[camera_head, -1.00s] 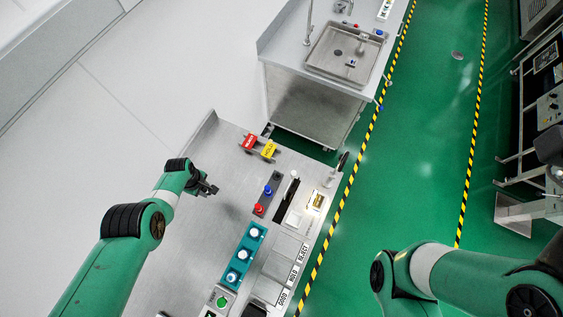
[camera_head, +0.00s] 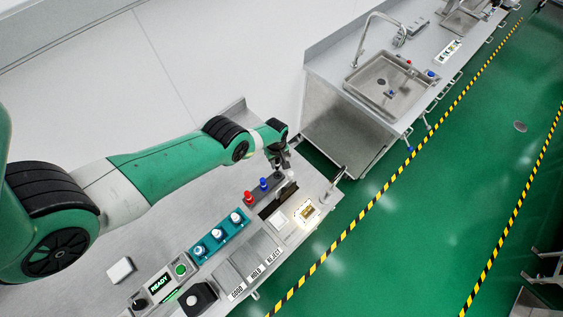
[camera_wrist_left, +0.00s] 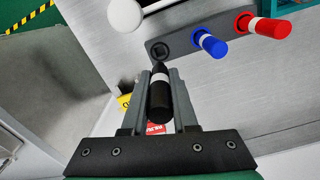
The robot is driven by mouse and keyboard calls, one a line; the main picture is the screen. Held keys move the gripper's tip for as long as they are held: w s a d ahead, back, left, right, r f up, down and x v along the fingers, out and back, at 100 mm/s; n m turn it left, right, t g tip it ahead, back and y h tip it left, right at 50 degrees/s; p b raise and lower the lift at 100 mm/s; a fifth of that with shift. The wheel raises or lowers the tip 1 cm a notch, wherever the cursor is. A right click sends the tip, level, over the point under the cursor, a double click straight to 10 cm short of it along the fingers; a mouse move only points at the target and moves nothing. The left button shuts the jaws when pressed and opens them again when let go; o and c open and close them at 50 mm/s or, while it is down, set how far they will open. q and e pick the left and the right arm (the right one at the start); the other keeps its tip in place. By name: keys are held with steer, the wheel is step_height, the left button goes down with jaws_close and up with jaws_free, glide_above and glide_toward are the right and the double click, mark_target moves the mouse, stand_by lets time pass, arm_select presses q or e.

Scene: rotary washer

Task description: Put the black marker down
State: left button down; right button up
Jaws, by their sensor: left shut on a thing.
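My left gripper (camera_head: 281,160) is shut on the black marker, at the far end of the dark rack (camera_head: 257,195). In the left wrist view the black marker (camera_wrist_left: 159,98), with a pale band, lies between the fingers of the gripper (camera_wrist_left: 160,85). Whether the marker touches the rack, I cannot tell. A blue marker (camera_wrist_left: 212,44) and a red marker (camera_wrist_left: 265,26) stand in the rack's other holes. My right gripper is not in view.
A teal holder (camera_head: 218,236) with several white-topped items stands beside the rack. Trays labelled GOOD, HOLD and REJECT (camera_head: 255,262) lie along the front edge. A black slot (camera_head: 277,203) and a yellowish part (camera_head: 307,212) are near the rack. A sink bench (camera_head: 385,85) stands beyond.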

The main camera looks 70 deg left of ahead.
mark_target(277, 169)
arm_select(q)
steer(key=shift+f+b, duration=3.35)
steer(key=shift+f, duration=0.9)
steer(key=c, duration=0.7)
jaws_free()
steer(key=shift+r, duration=0.1)
steer(key=shift+r, duration=0.1)
step_height(277, 169, up, 12)
steer(key=p, duration=1.2)
steer(key=shift+r, duration=0.15)
